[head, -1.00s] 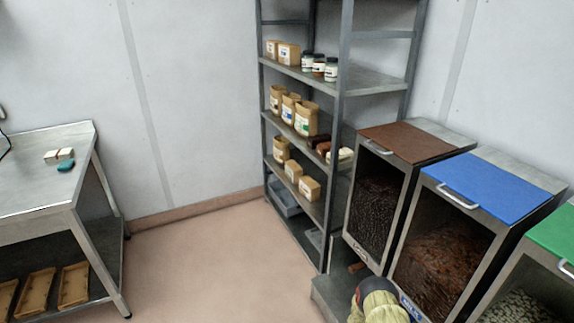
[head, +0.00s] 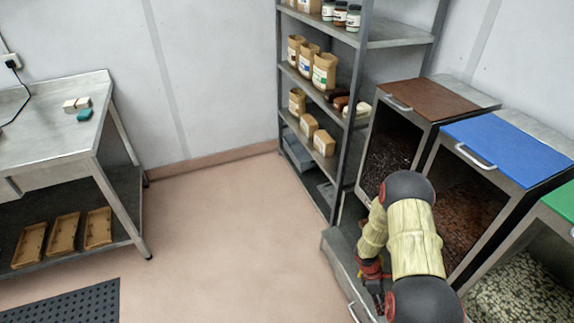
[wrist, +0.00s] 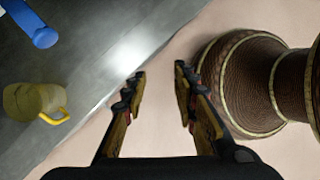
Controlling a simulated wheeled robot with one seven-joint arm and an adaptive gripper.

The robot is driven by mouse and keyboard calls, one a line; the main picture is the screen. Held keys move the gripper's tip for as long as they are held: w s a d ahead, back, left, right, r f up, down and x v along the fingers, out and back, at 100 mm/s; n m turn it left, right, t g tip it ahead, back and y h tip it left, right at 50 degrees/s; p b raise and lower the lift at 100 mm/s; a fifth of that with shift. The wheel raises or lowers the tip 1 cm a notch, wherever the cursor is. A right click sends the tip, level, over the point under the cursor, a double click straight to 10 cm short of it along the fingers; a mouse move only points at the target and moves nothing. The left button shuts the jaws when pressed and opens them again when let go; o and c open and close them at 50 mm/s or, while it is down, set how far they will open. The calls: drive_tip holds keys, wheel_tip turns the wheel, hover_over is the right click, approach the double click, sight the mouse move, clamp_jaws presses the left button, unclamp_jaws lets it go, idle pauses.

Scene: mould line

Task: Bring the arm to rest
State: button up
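My arm, with pale sleeves and dark joints, is folded at the lower right of the head view. My gripper (head: 374,282) hangs low beside the front of the bins there, partly hidden by the arm. In the wrist view my gripper (wrist: 160,72) has its two fingers apart, with nothing between them. Below it are pale floor and the edge of a grey metal surface.
Bins with brown (head: 430,97), blue (head: 510,147) and green (head: 562,203) lids stand at right. Shelving (head: 345,130) is behind. A steel table (head: 45,135) is at left. A yellow cup-like object (wrist: 35,101) lies left of the gripper. Middle floor is clear.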

drive_tip(key=s+a+r+m+y, duration=0.1)
drive_tip(key=a+r+m, duration=0.25)
drive_tip(key=r, duration=0.65)
drive_tip(key=s+a+r+m+t, duration=0.15)
drive_tip(key=r+m, duration=0.25)
drive_tip(key=r, duration=0.6)
drive_tip(key=s+a+r+m+g+y, duration=0.1)
drive_tip(key=a+r+m, duration=0.25)
drive_tip(key=r, duration=0.65)
drive_tip(key=s+a+r+m+t, duration=0.1)
drive_tip(key=s+a+r+t, duration=0.2)
drive_tip(key=r, duration=0.6)
drive_tip(key=s+a+r+m+t+y+p, duration=0.1)
drive_tip(key=s+a+r+t, duration=0.2)
drive_tip(key=r, duration=0.7)
drive_tip(key=s+a+r+m+t+y+p, duration=0.1)
drive_tip(key=s+a+r+t, duration=0.2)
drive_tip(key=r, duration=0.7)
drive_tip(key=s+a, duration=0.2)
drive_tip(key=s, duration=0.1)
drive_tip(key=shift+s+d, duration=0.1)
drive_tip(key=shift+s, duration=0.05)
